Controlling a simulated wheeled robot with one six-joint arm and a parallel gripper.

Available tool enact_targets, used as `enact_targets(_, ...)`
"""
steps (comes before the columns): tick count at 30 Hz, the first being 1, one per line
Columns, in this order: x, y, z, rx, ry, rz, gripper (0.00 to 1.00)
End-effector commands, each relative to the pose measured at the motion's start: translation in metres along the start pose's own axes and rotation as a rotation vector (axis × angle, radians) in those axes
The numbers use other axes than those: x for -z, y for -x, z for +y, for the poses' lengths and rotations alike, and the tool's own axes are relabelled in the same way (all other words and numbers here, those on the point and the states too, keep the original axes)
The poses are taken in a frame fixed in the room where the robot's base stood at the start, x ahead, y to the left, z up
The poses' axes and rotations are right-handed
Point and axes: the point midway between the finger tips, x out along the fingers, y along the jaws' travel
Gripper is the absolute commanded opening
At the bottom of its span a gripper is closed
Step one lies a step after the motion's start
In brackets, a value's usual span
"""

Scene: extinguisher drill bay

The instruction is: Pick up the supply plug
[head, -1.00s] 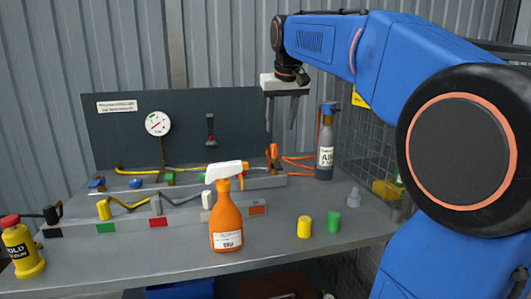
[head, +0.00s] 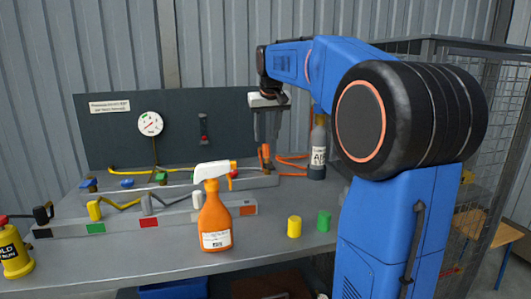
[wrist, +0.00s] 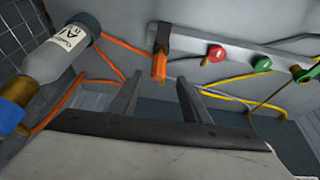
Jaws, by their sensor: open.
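The orange plug (head: 265,153), which I take to be the supply plug, stands at the right end of the rear rail on the bench. In the wrist view the orange plug (wrist: 158,66) sits against a dark brown clip on the rail, just beyond the fingertips. My gripper (head: 267,139) points down, open and empty, just above and apart from the plug. In the wrist view both fingers of my gripper (wrist: 155,85) are spread, with the plug roughly in line with the gap between them. An orange hose (head: 292,158) runs between this area and the grey bottle.
The grey air bottle (head: 318,155) stands close right of the plug. An orange spray bottle (head: 215,220) stands in front of the rails (head: 180,218). Yellow (head: 294,227) and green (head: 323,221) cylinders stand front right. A mesh cage (head: 490,110) is at right.

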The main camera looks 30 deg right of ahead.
Motion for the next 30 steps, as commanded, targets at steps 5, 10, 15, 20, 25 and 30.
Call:
enact_targets(5,0.0,-0.019,0.0,0.0,0.0,0.0,0.43)
enact_targets(10,0.001,-0.025,0.0,0.0,0.0,0.001,0.43)
enact_targets(15,0.002,-0.041,0.002,0.0,0.0,-0.002,0.43)
enact_targets(20,0.004,-0.063,0.003,0.0,0.0,-0.001,0.43)
enact_targets(25,0.004,-0.075,0.003,0.0,0.0,0.001,0.43)
enact_targets(30,0.004,-0.074,0.003,0.0,0.0,0.001,0.43)
